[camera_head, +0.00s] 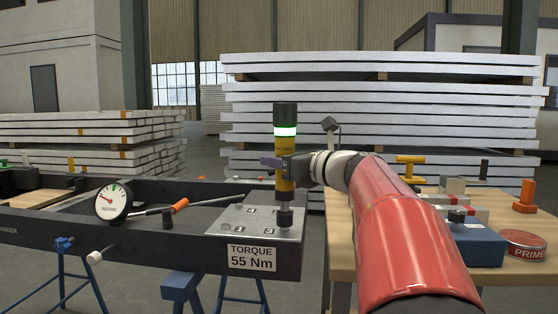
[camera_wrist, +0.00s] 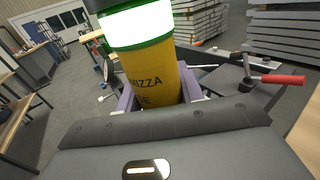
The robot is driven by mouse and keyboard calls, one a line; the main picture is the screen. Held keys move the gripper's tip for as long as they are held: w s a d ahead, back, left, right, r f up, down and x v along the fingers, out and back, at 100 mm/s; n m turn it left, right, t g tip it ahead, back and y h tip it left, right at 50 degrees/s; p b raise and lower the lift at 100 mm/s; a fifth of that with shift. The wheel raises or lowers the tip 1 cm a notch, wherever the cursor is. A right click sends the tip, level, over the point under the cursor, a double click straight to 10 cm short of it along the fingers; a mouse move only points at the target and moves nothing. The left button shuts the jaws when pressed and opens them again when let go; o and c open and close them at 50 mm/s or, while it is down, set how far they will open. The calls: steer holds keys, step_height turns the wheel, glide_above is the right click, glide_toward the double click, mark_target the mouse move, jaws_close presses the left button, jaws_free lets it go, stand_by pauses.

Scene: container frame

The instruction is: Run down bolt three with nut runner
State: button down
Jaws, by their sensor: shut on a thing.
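The nut runner (camera_head: 285,178) is a yellow upright tool with a black top, a glowing white-green ring and a dark socket at its lower end. My gripper (camera_head: 281,164) is shut on its body. The yellow body also fills the upper middle of the wrist view (camera_wrist: 150,85), between the purple jaws. The socket is over the right part of the grey bolt plate (camera_head: 235,222); I cannot tell whether it touches a bolt. The plate carries small number labels, and sits on the dark frame (camera_head: 160,250) marked "TORQUE 55 Nm". Bolt three is not clearly visible.
A wooden table (camera_head: 340,240) at right holds a blue box (camera_head: 478,246), a red tin (camera_head: 524,246) and other items. Blue trestles (camera_head: 180,285) stand below.

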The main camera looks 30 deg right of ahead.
steer(key=shift+f+b, duration=0.65)
steer(key=shift+f, duration=0.3)
stand_by(0.6)
steer(key=shift+f+p, duration=0.2)
steer(key=shift+p, duration=0.2)
stand_by(0.9)
